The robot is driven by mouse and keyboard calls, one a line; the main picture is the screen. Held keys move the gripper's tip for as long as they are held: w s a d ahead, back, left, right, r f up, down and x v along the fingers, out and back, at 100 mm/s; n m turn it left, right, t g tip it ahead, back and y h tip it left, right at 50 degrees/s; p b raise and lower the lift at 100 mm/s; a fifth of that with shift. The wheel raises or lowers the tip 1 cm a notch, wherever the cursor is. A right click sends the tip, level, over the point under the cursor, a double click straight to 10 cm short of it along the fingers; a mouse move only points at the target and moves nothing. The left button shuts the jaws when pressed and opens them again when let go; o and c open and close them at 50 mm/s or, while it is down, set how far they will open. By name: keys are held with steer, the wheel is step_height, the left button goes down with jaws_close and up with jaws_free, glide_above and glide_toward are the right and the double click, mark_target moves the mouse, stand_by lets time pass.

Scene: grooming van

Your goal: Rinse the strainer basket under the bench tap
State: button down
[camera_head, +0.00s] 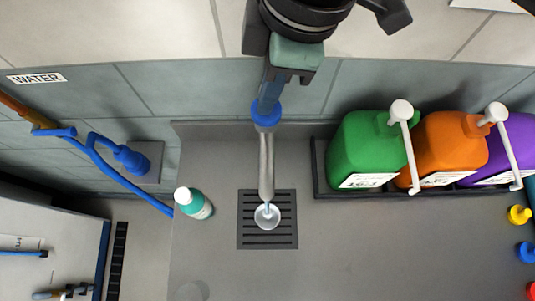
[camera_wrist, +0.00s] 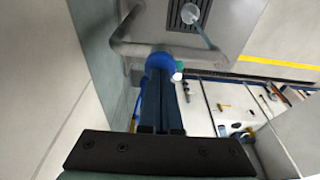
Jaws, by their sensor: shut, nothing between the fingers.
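The bench tap has a grey spout (camera_head: 266,165) that reaches out over a dark slotted drain grate (camera_head: 247,235). Its round blue knob (camera_head: 266,115) sits at the wall end, and also shows in the wrist view (camera_wrist: 160,61). A pale blue stream (camera_wrist: 205,33) runs from the spout. It falls on a pale round shape (camera_head: 267,216) on the grate; I cannot tell whether this is the strainer basket or splashing water. My gripper (camera_head: 269,98) is shut and empty, its fingertips right at the blue knob. I cannot tell whether they touch it.
A teal bottle with a white cap (camera_head: 195,204) stands left of the grate. Green (camera_head: 366,150), orange (camera_head: 438,150) and purple (camera_head: 512,150) pump jugs stand in a dark tray at right. A blue hose (camera_head: 130,185) crosses the left side. The bench front is mostly clear.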

step_height(320, 180, up, 7)
steer(key=p, duration=0.3)
stand_by(0.8)
